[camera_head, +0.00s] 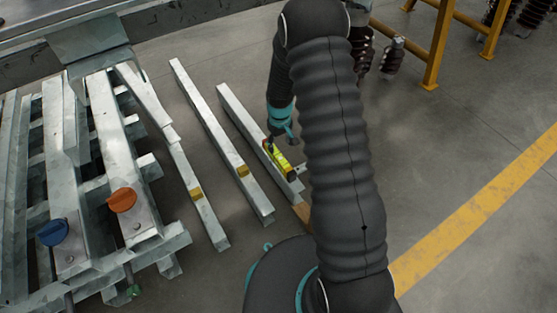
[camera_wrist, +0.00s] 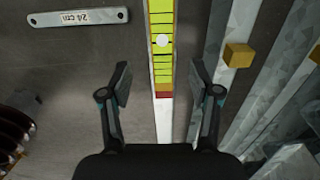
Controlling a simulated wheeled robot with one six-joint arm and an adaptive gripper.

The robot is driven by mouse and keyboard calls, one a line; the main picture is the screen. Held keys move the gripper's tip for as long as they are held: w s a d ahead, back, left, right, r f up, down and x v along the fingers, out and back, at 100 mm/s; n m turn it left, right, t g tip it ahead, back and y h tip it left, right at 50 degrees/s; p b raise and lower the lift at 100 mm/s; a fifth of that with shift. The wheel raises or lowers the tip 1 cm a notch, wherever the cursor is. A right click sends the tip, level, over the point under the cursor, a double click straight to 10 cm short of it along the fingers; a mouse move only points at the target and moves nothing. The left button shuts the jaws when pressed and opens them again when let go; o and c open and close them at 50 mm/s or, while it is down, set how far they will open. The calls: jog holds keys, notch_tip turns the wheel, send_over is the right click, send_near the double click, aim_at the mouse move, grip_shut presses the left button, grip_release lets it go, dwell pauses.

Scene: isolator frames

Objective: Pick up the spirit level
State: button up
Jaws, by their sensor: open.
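In the head view, a small yellow bar with dark parts (camera_head: 280,162), which looks like the spirit level, lies by the near end of the rightmost loose beam. The wrist view shows a long yellow-green bar with black cross lines (camera_wrist: 162,70) and a round white spot. A reddish-brown band and a white strip continue it toward my gripper. My gripper (camera_wrist: 161,80) is open, with one finger on each side of this bar and nothing held. I cannot tell the height gap. In the head view my gripper (camera_head: 270,142) is small and partly hidden at the bar's far end.
A flat metal plate marked 24 cm (camera_wrist: 78,17) lies left of the bar. A beam with a yellow block (camera_wrist: 238,55) runs close on the right. Several metal beams (camera_head: 215,150) lie left, beside a rack with an orange knob (camera_head: 122,200) and a blue knob (camera_head: 53,232).

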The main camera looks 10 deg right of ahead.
aim_at(279, 156)
jog(key=shift+a+f+b, duration=0.2)
jog(key=shift+f+b, duration=0.3)
jog(key=shift+f, duration=3.85)
grip_shut()
